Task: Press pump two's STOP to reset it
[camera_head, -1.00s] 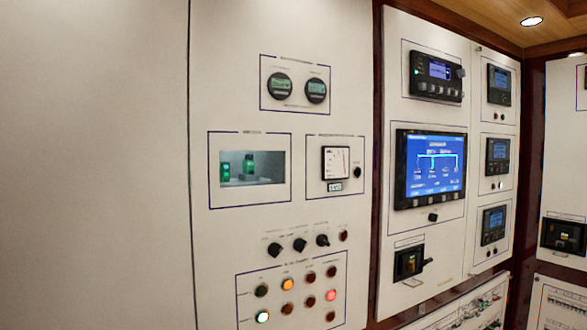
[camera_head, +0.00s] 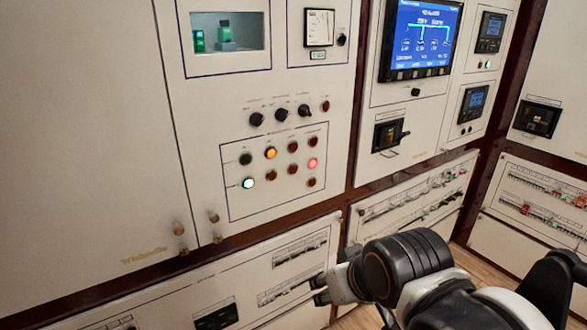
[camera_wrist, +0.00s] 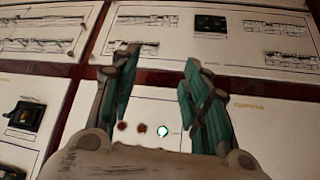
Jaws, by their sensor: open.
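The pump button panel (camera_head: 228,200) is a blue-outlined field of round buttons and lamps on the white cabinet. One lamp glows orange (camera_head: 271,153), one glows green-white (camera_head: 248,183) and one glows red (camera_head: 313,163). The others are dark green or dark red. The labels are too small to read, so I cannot tell which button is pump two's STOP. My gripper (camera_head: 321,290) is below and in front of the panel, apart from it. In the wrist view my gripper (camera_wrist: 160,60) is open and empty, with a lit green-white lamp (camera_wrist: 163,131) and two dark red buttons between the fingers.
Rotary knobs (camera_head: 282,115) stick out above the button panel. A breaker with a handle (camera_head: 388,135) juts out at right. Breaker rows (camera_head: 420,202) fill the lower cabinets. Small knobs (camera_head: 178,228) stand out at lower left. Wood floor (camera_head: 465,262) shows at lower right.

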